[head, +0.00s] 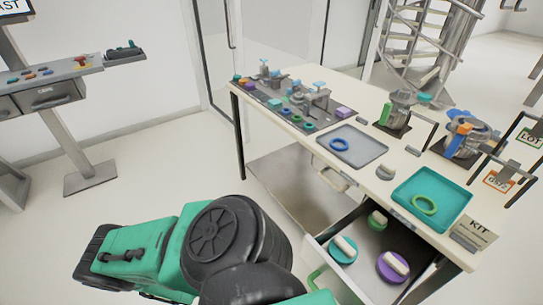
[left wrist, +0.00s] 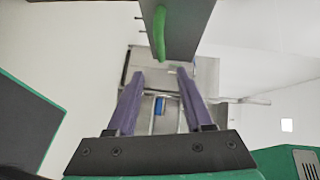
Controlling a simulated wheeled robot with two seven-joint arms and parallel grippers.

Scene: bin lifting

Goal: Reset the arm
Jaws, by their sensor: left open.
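My left arm (head: 215,235), green and black, crosses the bottom of the head view in front of the table. My left gripper (left wrist: 161,74) shows in the left wrist view with its two purple-grey fingers apart and nothing between them. A grey panel with a green handle (left wrist: 159,32) is beyond the fingertips, apart from them. My left gripper's fingers cannot be made out in the head view. My right gripper is not in view.
A worktable (head: 360,108) holds a grey tray (head: 372,146) with a blue ring and a teal tray (head: 405,200) with a green ring. Its drawer (head: 400,235) is open, with several round handled lids inside. A shelf stand (head: 80,140) is at left. Floor between is clear.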

